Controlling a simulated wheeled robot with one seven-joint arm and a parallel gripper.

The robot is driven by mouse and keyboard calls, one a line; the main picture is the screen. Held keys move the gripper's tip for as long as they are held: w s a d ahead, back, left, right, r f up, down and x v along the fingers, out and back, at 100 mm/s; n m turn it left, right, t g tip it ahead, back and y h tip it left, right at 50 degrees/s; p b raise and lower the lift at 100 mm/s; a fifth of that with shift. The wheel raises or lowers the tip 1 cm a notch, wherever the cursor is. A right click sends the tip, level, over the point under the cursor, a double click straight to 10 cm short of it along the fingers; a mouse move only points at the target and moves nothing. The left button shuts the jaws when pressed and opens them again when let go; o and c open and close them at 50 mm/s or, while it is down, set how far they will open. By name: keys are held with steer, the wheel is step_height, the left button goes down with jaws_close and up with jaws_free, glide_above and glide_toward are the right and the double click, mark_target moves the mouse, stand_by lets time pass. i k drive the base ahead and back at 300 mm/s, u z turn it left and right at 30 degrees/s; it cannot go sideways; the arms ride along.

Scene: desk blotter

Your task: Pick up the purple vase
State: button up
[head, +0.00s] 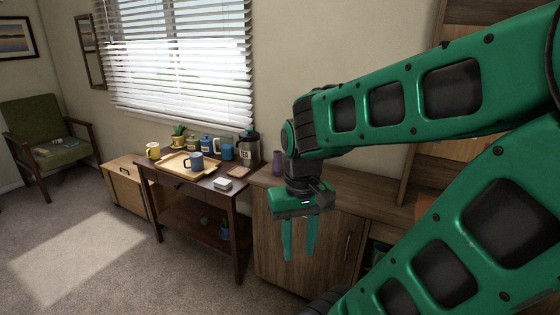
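My gripper (300,255) points down in front of the cabinet, below and nearer than the vase. Its two green fingers are apart with nothing between them.
A dark side table (200,178) left of the cabinet holds a wooden tray (173,163), a blue mug (196,162), canisters and a white box (222,184). A green armchair (47,135) is at far left. Carpet (100,240) is clear at front left.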

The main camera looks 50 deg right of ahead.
mark_target(278, 166)
steer(key=z, duration=0.6)
steer(key=i, duration=0.9)
steer(key=z, duration=0.7)
